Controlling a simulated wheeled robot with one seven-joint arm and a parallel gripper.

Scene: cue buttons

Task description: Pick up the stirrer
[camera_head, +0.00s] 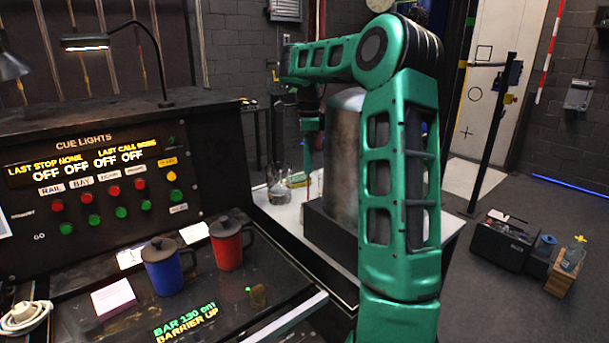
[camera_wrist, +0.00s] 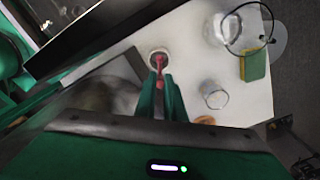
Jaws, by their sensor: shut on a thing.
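The red stirrer (camera_wrist: 159,66) shows in the wrist view between the green fingers of my gripper (camera_wrist: 160,88), which is shut on it. Its far end overlaps a small round dark-centred thing on the white table; I cannot tell whether it is inside or above it. In the head view my gripper (camera_head: 308,150) hangs pointing down over the white table, left of the metal urn. A thin red line below it appears to be the stirrer (camera_head: 308,187).
The large metal urn (camera_head: 346,150) stands close beside my gripper. Clear glassware (camera_head: 279,194) stands on the table. The wrist view shows a yellow-green sponge (camera_wrist: 254,65) and a clear glass (camera_wrist: 214,96). The cue desk holds a blue mug (camera_head: 163,272) and red mug (camera_head: 227,249).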

